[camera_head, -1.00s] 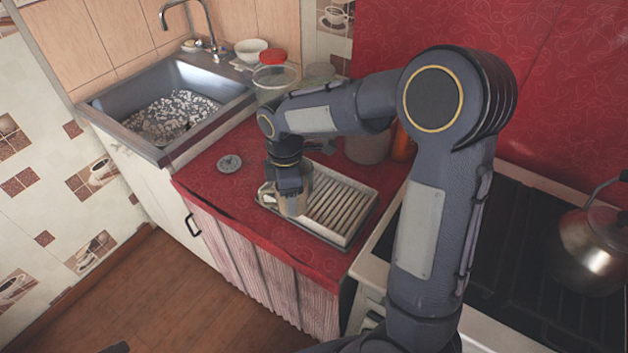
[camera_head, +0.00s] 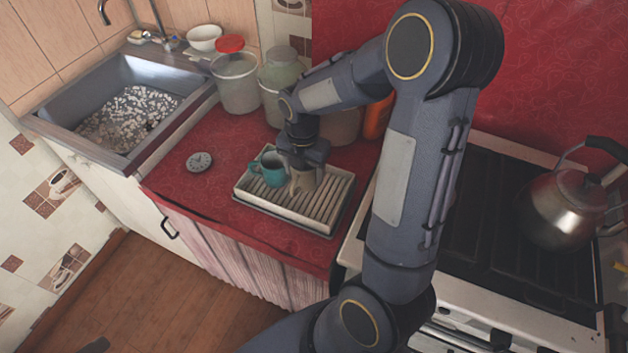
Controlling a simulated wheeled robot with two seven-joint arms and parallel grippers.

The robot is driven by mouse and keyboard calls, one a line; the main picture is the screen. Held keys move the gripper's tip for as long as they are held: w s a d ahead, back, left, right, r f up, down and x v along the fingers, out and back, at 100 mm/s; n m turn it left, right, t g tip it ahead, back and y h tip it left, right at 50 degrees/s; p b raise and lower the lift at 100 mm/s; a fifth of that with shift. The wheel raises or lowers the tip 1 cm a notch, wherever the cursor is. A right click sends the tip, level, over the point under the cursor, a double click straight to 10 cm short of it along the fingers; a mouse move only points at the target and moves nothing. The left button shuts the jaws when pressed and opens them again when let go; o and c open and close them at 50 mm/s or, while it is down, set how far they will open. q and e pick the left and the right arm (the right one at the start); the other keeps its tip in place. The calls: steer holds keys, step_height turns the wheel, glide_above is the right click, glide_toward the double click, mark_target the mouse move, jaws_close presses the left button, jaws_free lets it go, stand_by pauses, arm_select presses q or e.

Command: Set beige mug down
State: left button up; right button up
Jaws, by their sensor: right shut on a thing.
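My right gripper (camera_head: 304,167) points down over the white ribbed drying tray (camera_head: 317,211) and is shut on the beige mug (camera_head: 303,182). The mug is upright and partly hidden by the fingers. It is at the tray's ribs; I cannot tell whether its base touches them. A teal mug (camera_head: 271,170) stands on the tray just left of the beige mug, very close to it. My left gripper is not in view.
Behind the tray stand a clear jar with a red lid (camera_head: 236,80), a greenish jar (camera_head: 279,78) and an orange container (camera_head: 376,117). A round dial (camera_head: 199,161) lies left on the red cloth. A sink (camera_head: 125,110) is left, a kettle (camera_head: 566,208) on the stove right.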

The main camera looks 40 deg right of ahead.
steer(key=shift+s+d+f, duration=0.2)
steer(key=shift+d+f, duration=0.25)
steer(key=shift+f, duration=0.15)
steer(key=shift+s+d+f, duration=0.2)
steer(key=shift+d+f, duration=0.25)
steer(key=shift+f, duration=0.15)
steer(key=f, duration=0.3)
steer(key=shift+s+d+f+p, duration=0.1)
steer(key=shift+s+d+p, duration=0.1)
steer(key=shift+d+p, duration=0.15)
steer(key=shift+f, duration=0.3)
steer(key=shift+f, duration=0.15)
steer(key=o, duration=1.2)
